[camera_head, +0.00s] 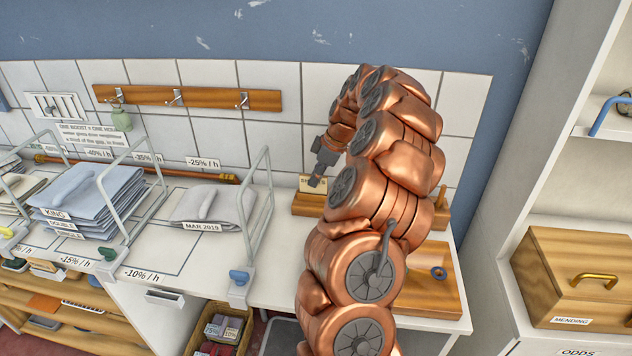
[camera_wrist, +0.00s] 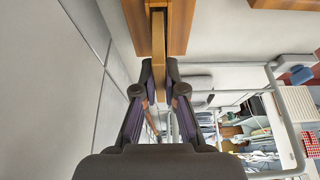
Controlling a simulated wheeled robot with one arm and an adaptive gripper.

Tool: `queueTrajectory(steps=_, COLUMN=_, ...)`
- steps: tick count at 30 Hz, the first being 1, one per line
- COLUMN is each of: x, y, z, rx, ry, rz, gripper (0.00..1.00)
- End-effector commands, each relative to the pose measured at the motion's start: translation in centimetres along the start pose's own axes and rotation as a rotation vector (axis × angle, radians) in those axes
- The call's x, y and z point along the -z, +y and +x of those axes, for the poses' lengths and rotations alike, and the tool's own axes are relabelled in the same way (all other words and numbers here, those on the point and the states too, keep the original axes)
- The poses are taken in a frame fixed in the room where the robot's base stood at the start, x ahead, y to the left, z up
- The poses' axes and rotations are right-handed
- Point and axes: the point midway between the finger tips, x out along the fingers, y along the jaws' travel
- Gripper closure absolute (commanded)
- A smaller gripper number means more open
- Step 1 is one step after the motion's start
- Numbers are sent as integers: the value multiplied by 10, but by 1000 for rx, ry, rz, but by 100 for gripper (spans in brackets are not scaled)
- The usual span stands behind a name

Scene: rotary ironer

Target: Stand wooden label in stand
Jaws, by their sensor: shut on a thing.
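The wooden label (camera_head: 306,184) is a small pale plate with dark lettering, upright at the wooden stand (camera_head: 306,204) near the back wall. My gripper (camera_head: 316,181) is shut on the label from above. In the wrist view the label (camera_wrist: 158,38) is a thin light strip seen edge-on between my fingertips (camera_wrist: 159,68), lined up with a dark gap in the stand (camera_wrist: 179,30). The label's lower edge meets or lies just in front of the stand; I cannot tell how deep it sits. My arm hides the stand's right part in the head view.
A wire divider (camera_head: 262,190) stands left of the stand, beside a folded grey cloth (camera_head: 212,205). A wooden board (camera_head: 440,290) with a blue ring (camera_head: 438,272) lies on the right of the counter. A hook rail (camera_head: 200,97) is on the tiled wall.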

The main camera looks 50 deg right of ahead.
Motion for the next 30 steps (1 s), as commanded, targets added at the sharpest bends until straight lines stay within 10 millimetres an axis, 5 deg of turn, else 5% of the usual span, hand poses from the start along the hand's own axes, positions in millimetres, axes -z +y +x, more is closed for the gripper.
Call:
queueTrajectory(steps=6, x=-8, y=-2, z=19, rx=4, ry=0, rz=0, gripper=100)
queueTrajectory(steps=19, x=-10, y=-1, z=25, rx=1, ry=0, rz=0, gripper=100)
queueTrajectory(steps=20, x=-10, y=-1, z=24, rx=1, ry=0, rz=0, gripper=88)
queueTrajectory(steps=25, x=-10, y=-1, z=24, rx=1, ry=0, rz=0, gripper=70)
queueTrajectory(steps=30, x=-9, y=-1, z=24, rx=1, ry=0, rz=0, gripper=66)
